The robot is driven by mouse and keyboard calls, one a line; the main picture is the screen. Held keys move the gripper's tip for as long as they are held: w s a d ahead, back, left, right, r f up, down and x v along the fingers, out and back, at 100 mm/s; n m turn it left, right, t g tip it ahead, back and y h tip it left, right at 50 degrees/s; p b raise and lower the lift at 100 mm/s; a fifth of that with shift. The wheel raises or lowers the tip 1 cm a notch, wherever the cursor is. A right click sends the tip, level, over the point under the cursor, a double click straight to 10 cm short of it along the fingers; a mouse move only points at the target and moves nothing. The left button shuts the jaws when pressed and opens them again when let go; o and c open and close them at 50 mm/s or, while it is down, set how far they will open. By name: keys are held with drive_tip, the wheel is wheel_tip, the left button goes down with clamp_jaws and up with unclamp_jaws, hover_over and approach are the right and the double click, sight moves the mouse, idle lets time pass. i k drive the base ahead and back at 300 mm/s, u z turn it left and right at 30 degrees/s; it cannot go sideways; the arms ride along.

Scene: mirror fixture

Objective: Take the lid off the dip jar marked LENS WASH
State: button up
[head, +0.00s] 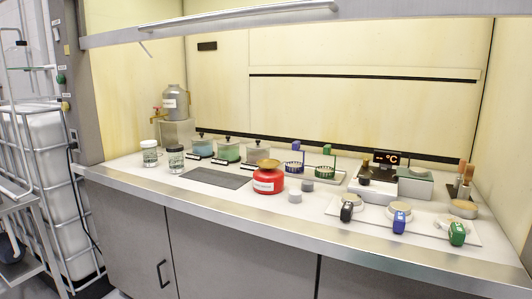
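Each has a pale lid with a dark knob and appears closed. Small dark label plates (193,156) lie in front of them. Their writing is too small to read, so I cannot tell which jar is marked LENS WASH. The red can (268,186) partly covers the area in front of the grey jar. My gripper is not in view.
A dark flat mat (216,178) lies in front of the jars, with two small labelled jars (149,158) to its left. Blue and green baskets (293,168), a °C display (386,158) and a white tray (372,216) stand right. A metal rail (240,17) crosses above.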

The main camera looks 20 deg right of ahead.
sight(258, 145)
drive_tip(key=k, duration=0.7)
drive_tip(key=u, duration=0.45)
drive_tip(key=i, duration=1.1)
drive_tip(key=u, duration=0.55)
drive_tip(key=i, duration=0.95)
drive_tip(key=z, duration=0.05)
